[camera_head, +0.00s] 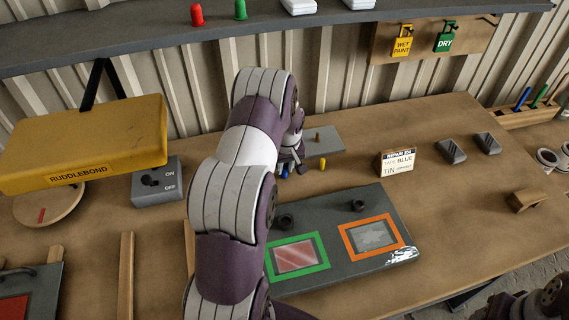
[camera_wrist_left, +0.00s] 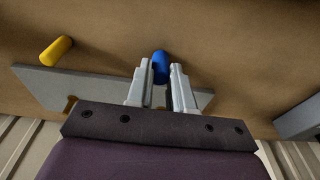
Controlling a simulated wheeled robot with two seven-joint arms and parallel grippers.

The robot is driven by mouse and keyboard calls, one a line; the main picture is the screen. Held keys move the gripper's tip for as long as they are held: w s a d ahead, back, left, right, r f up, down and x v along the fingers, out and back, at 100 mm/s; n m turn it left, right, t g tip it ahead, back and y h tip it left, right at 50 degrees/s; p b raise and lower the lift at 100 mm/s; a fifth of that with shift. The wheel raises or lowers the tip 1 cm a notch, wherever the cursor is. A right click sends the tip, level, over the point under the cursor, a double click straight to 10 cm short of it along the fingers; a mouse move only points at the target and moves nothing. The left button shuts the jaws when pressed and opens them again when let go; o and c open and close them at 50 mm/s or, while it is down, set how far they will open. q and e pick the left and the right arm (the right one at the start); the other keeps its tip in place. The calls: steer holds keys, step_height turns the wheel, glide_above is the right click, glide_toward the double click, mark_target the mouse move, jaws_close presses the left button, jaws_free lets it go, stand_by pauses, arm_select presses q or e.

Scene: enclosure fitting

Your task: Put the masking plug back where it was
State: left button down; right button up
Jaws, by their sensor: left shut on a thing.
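A blue plug (camera_wrist_left: 161,67) is between the fingertips of my left gripper (camera_wrist_left: 158,84), which is shut on it. In the head view my left arm hides most of this gripper (camera_head: 288,166), at the near left side of a grey plate (camera_head: 326,140). The plate also shows in the wrist view (camera_wrist_left: 105,87). A yellow plug (camera_head: 322,163) stands or lies on the table just off the plate; it shows in the wrist view too (camera_wrist_left: 56,51). I cannot tell whether the blue plug touches anything below. My right gripper's fingers are out of view.
A grey panel with green (camera_head: 324,264) and orange (camera_head: 401,244) framed windows lies in front. A sign block (camera_head: 397,162) and grey blocks (camera_head: 452,151) stand right. Red (camera_head: 197,14) and green (camera_head: 240,10) plugs sit on the shelf (camera_head: 140,27). A switch box (camera_head: 158,185) stands left.

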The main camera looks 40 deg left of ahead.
arm_select(q)
steer(key=shift+s+f, duration=0.1)
steer(key=shift+f, duration=0.05)
steer(key=c, duration=1)
jaws_free()
steer(key=shift+r, duration=0.4)
step_height(320, 180, up, 11)
steer(key=s+d+b, duration=0.1)
steer(key=d, duration=0.1)
steer(key=s+d+m+h, duration=0.1)
steer(key=s+d+m, duration=0.9)
steer(key=s+d, duration=0.6)
steer(key=d+r, duration=0.1)
steer(key=d, duration=0.2)
steer(key=shift+s+d, duration=0.2)
steer(key=shift+s, duration=0.05)
